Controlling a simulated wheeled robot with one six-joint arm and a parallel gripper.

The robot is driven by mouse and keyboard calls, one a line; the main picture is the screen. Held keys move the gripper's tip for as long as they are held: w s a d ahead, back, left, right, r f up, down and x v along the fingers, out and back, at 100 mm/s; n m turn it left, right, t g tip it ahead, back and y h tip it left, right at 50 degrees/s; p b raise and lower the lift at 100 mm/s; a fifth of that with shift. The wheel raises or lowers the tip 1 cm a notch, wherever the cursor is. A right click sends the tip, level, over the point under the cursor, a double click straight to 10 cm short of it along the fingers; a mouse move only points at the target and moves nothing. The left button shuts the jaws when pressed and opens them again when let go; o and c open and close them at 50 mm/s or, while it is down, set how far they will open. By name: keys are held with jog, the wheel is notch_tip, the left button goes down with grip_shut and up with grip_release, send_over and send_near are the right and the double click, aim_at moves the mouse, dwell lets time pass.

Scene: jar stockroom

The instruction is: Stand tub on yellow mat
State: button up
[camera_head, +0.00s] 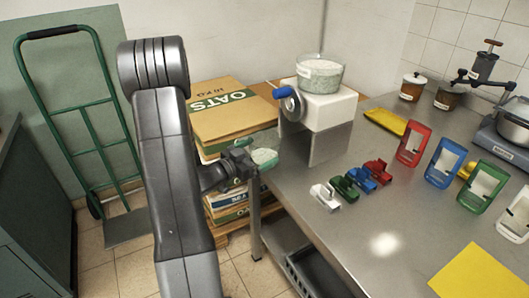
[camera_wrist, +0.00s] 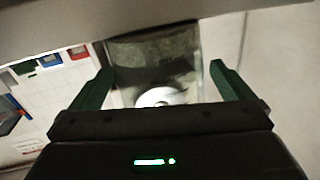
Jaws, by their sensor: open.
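A clear tub (camera_head: 265,156) with pale contents is at the table's near left corner, beside the dispenser's stand. It also shows in the wrist view (camera_wrist: 150,52), with a pale round patch low in it. My gripper (camera_head: 243,168) is at the tub's left side in the head view. In the wrist view its green fingers (camera_wrist: 160,72) are open, one on each side of the tub, with a gap visible at the right finger. What bears the tub is hidden. The yellow mat (camera_head: 478,273) lies flat and bare at the table's front right.
The dispenser (camera_head: 325,105) has a blue-knobbed crank and a filled clear bowl on top. Small coloured clips (camera_head: 345,183) and upright coloured frames (camera_head: 444,162) stand on the metal table (camera_head: 345,235). Oats boxes (camera_head: 235,110) are stacked behind my gripper. A green hand truck (camera_head: 85,115) leans left.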

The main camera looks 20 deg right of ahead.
jog(key=shift+x, duration=1.35)
jog(key=c, duration=0.9)
jog(key=shift+r, duration=0.1)
